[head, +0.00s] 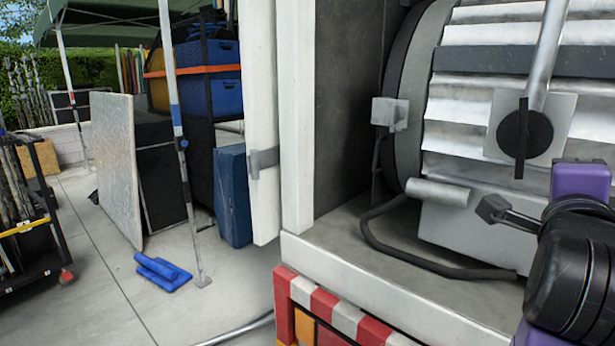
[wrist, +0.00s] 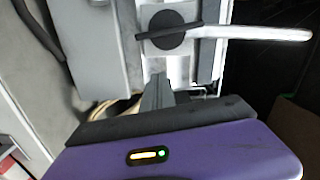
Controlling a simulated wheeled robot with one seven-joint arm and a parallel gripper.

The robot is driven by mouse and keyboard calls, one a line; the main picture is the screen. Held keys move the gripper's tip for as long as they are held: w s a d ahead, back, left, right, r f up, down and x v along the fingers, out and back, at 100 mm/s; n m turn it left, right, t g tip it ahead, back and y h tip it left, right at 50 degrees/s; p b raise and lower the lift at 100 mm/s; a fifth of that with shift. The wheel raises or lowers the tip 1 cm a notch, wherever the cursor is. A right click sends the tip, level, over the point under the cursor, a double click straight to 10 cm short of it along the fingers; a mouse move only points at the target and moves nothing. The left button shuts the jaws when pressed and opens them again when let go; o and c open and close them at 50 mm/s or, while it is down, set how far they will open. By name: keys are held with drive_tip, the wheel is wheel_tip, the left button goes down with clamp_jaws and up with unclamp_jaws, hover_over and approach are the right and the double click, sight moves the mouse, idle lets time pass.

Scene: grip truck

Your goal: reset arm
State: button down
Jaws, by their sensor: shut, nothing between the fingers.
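My gripper (wrist: 157,92) shows in the wrist view as closed grey fingers beyond the dark edge of its purple body, with nothing held. The fingers point towards the grey machine's side, below a black disc (wrist: 168,27) with a pale bar; I cannot tell whether they touch anything. In the head view, my purple and black arm is at the right edge, in front of the truck's opening. The same disc (head: 525,135) shows there on the large ribbed grey reel (head: 470,95), above my arm. I cannot clearly make out the fingertips in the head view.
The truck bed's edge (head: 370,285) and red-and-white bumper (head: 340,318) are in front. A black hose (head: 385,245) lies on the bed. At left are a blue item (head: 162,272) on the ground, a leaning panel (head: 118,165), a cart (head: 35,230) and pale open paving.

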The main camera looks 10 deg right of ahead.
drive_tip(key=w+a+r+n+t+y, duration=0.1)
drive_tip(key=w+a+r+n+t, duration=0.15)
drive_tip(key=a+n+t, duration=0.7)
drive_tip(key=s+a+f+n+t+y+p, duration=0.1)
drive_tip(key=s+a+f+n+y, duration=0.1)
drive_tip(key=a+f+n+y, duration=0.4)
drive_tip(key=s+a+f+n+y+p, duration=0.1)
drive_tip(key=s+a+f+n+y, duration=0.1)
drive_tip(key=f+n+y, duration=0.4)
drive_tip(key=s+a+f+n+g+p, duration=0.1)
drive_tip(key=s+f+g, duration=0.3)
drive_tip(key=s+f, duration=0.7)
drive_tip(key=s+a+f+n+g+p, duration=0.1)
drive_tip(key=s+a+f+n+g, duration=0.2)
drive_tip(key=s+f, duration=0.9)
drive_tip(key=s, duration=0.6)
drive_tip(key=shift+a+f+g+y, duration=0.2)
drive_tip(key=shift+a+g+y, duration=0.15)
drive_tip(key=shift+y, duration=0.05)
